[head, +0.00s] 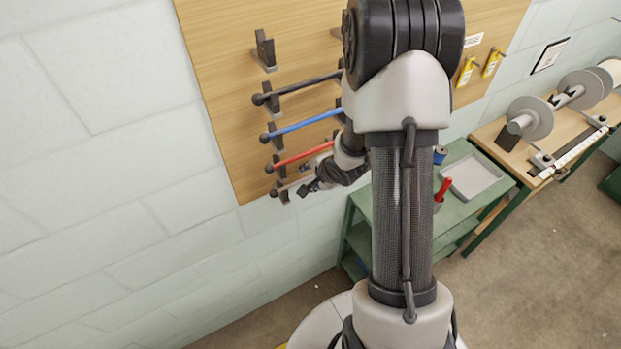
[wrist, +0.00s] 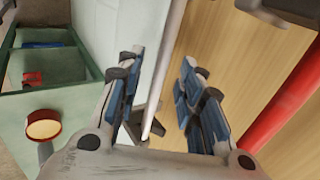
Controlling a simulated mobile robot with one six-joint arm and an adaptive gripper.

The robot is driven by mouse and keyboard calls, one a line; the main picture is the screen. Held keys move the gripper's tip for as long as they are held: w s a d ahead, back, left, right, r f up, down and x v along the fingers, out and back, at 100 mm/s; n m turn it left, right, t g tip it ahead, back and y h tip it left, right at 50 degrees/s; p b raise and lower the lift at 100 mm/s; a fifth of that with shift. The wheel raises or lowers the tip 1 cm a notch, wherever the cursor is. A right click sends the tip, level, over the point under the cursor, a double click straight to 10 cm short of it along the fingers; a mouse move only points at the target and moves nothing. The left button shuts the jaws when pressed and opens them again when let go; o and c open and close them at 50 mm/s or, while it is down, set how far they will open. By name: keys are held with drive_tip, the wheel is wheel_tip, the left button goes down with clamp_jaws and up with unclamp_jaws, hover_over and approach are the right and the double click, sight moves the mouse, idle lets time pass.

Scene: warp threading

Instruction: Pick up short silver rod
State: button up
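The short silver rod (head: 294,183) lies on the lowest pair of pegs on the wooden board in the head view; my gripper and arm hide its right part. In the wrist view the silver rod (wrist: 168,48) runs from the top edge down between my fingers, past a dark peg (wrist: 151,112). My gripper (wrist: 161,66) is open, with one finger on each side of the rod and gaps visible. In the head view my gripper (head: 311,187) is at the board's lower edge. I cannot tell whether the rod is fully inside the fingers' depth.
A red rod (head: 305,155), blue rod (head: 308,122) and black rod (head: 305,85) hang above on the board (head: 225,70). The red rod is close beside my gripper in the wrist view (wrist: 285,105). A green cart (head: 465,210) with a grey tray (head: 471,176) stands to the right.

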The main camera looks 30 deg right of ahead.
clamp_jaws()
idle(0.4)
drive_tip(key=shift+r, duration=0.1)
